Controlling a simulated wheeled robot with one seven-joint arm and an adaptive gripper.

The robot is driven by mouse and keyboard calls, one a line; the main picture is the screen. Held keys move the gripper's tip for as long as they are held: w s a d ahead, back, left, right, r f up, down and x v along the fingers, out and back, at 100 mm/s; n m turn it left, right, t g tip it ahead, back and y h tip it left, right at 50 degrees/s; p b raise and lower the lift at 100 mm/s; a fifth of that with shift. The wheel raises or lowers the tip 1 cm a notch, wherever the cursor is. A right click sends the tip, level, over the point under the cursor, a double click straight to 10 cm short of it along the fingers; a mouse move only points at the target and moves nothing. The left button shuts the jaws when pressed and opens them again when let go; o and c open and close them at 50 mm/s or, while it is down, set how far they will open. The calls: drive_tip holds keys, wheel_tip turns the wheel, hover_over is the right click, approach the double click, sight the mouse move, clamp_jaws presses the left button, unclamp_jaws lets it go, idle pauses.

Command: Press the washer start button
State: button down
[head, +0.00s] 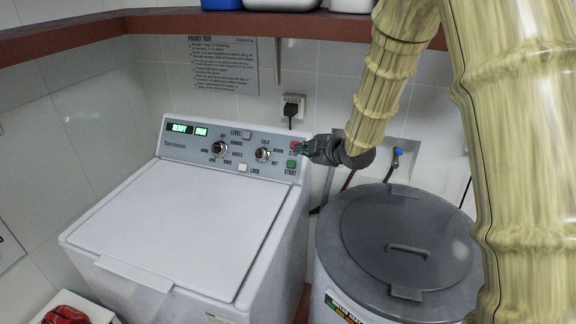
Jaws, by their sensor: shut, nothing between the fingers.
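The white washer (190,228) stands left of the middle in the head view, with its lid shut. Its grey control panel (190,147) has a lit green display, two knobs and several small buttons. The green start button (291,164) is at the panel's right end, with START printed below it. The red stop button (295,146) is just above it. My gripper (303,149) is shut and empty. It reaches in from the right, its tips close to the red and green buttons. I cannot tell whether it touches the panel.
A grey round-lidded tub (345,262) stands right of the washer. A power plug (291,108) and a blue-handled tap (397,152) are on the tiled wall. A brown shelf (160,22) runs above. A red item (66,315) lies at the lower left.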

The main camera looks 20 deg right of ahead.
sight(291, 164)
wheel_tip(291, 164, down, 6)
drive_tip(key=b, duration=0.6)
drive_tip(key=shift+w+f, duration=0.2)
drive_tip(key=shift+w, duration=0.25)
drive_tip(key=p+x, duration=0.1)
drive_tip(key=x, duration=0.2)
drive_tip(key=p+x, duration=0.1)
drive_tip(key=x, duration=0.3)
drive_tip(key=d+p+x, duration=0.1)
drive_tip(key=p+x, duration=0.1)
drive_tip(key=x, duration=0.2)
drive_tip(key=shift+w+f, duration=0.15)
drive_tip(key=shift+f, duration=0.15)
drive_tip(key=shift+w+d+f+p, duration=0.35)
drive_tip(key=shift+w+d+f, duration=0.15)
drive_tip(key=shift+w+f, duration=0.25)
